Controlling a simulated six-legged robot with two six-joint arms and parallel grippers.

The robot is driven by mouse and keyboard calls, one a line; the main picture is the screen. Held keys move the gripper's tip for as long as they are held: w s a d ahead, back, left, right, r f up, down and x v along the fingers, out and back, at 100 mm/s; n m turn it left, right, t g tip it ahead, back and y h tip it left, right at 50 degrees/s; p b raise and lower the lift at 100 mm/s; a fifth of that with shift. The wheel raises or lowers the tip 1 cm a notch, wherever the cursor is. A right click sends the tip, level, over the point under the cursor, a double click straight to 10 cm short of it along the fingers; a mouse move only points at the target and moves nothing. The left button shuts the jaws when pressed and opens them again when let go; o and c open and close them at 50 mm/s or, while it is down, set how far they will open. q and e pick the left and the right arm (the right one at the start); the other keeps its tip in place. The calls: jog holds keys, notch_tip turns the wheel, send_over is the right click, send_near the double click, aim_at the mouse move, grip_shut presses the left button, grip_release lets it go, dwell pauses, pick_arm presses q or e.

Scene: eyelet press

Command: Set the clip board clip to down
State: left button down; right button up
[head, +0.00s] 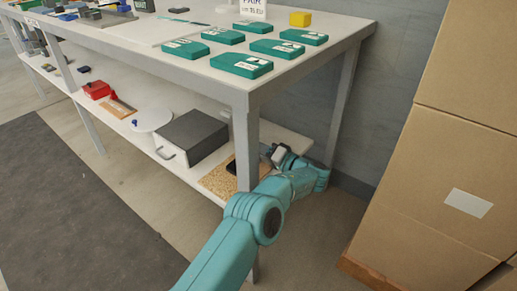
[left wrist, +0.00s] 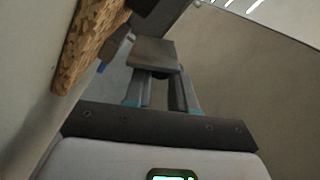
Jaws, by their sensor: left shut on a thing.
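The clip board (head: 217,183) is a speckled brown board lying on the lower shelf at its right end, partly hidden by the table leg. It also shows at the upper left of the left wrist view (left wrist: 88,42). A dark part (head: 231,167) sits on it. My left gripper (head: 272,153) is at the shelf's right end, beside the board. In the left wrist view its two fingers are shut on a flat grey piece, seemingly the clip (left wrist: 153,53). The clip's exact angle is hard to tell. My right gripper is out of view.
A grey box with a white drawer front (head: 190,138) stands left of the board on the lower shelf (head: 160,143). A table leg (head: 246,150) stands close to my arm. Teal boxes (head: 241,65) lie on the tabletop. Cardboard boxes (head: 430,190) are stacked at the right.

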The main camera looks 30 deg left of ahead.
pick_arm(q)
jog(key=n, duration=0.2)
jog(key=s+n, duration=0.1)
jog(key=shift+s+n, duration=0.2)
jog(key=shift+n, duration=0.2)
jog(key=n, duration=0.1)
jog(key=s+n, duration=0.1)
jog(key=shift+f+n, duration=0.25)
jog(key=shift+n, duration=0.15)
jog(key=shift+s+f+n, duration=0.2)
jog(key=shift+s+n, duration=0.05)
jog(key=shift+n, duration=0.7)
jog(key=shift+s+f+n, duration=0.2)
jog(key=shift+f+n, duration=0.05)
jog(key=shift+n, duration=0.65)
jog(key=shift+s+f+n, duration=0.2)
jog(key=shift+s+n, duration=0.05)
jog(key=shift+n, duration=0.7)
jog(key=c, duration=1)
grip_release()
jog(key=shift+a, duration=0.1)
jog(key=shift+o, duration=0.2)
